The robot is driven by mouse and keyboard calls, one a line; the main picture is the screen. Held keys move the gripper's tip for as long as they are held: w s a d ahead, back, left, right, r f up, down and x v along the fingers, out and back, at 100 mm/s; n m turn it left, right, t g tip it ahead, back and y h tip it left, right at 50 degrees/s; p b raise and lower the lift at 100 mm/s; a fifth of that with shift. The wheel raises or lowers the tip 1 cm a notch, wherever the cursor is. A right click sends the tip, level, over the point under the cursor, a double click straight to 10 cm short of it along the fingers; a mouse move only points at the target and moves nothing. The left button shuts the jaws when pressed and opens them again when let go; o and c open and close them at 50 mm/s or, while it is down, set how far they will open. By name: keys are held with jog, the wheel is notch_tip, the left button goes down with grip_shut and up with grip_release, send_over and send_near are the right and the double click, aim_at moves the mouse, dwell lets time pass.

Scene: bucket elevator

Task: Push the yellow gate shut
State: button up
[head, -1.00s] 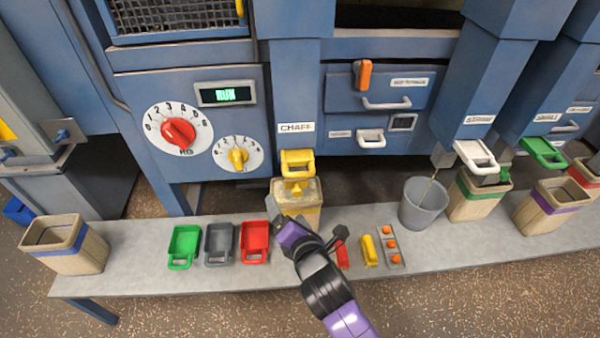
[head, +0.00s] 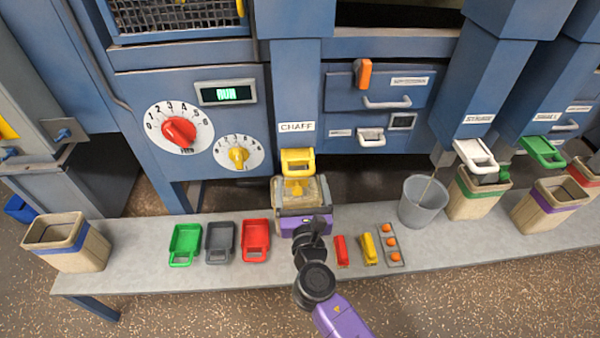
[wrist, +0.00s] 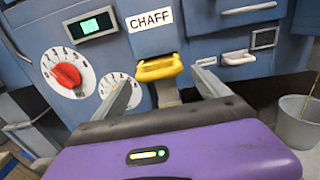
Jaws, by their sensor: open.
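The yellow gate (head: 297,162) is at the foot of the blue spout labelled CHAFF and sticks out toward me. In the wrist view the gate (wrist: 160,68) is straight ahead, a little above and beyond the fingertips. My gripper (head: 303,195) is in front of and below the gate, over the front of the bin under the spout. In the wrist view my gripper (wrist: 168,88) has its two grey fingers spread wide with nothing between them. I see no contact with the gate. The bin (head: 325,192) is partly hidden by my gripper.
Green, grey and red trays (head: 220,242) lie left on the grey bench (head: 130,268). A red block (head: 342,250), a yellow block (head: 369,248) and an orange-knobbed strip (head: 389,243) lie right. A grey bucket (head: 423,203) stands farther right. White and green gates (head: 543,152) are beyond.

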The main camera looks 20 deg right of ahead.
aim_at(300, 171)
jog(key=shift+x, duration=2.1)
jog(key=shift+c, duration=0.4)
jog(key=c, duration=1.7)
jog(key=shift+x, duration=1.6)
jog(key=o, duration=1.8)
jog(key=shift+w+d, duration=0.1)
jog(key=shift+d, duration=0.05)
jog(key=shift+s+a+f, duration=0.1)
jog(key=shift+s+a, duration=0.2)
jog(key=shift+s, duration=0.2)
jog(key=v, duration=0.6)
jog(key=shift+s, duration=0.4)
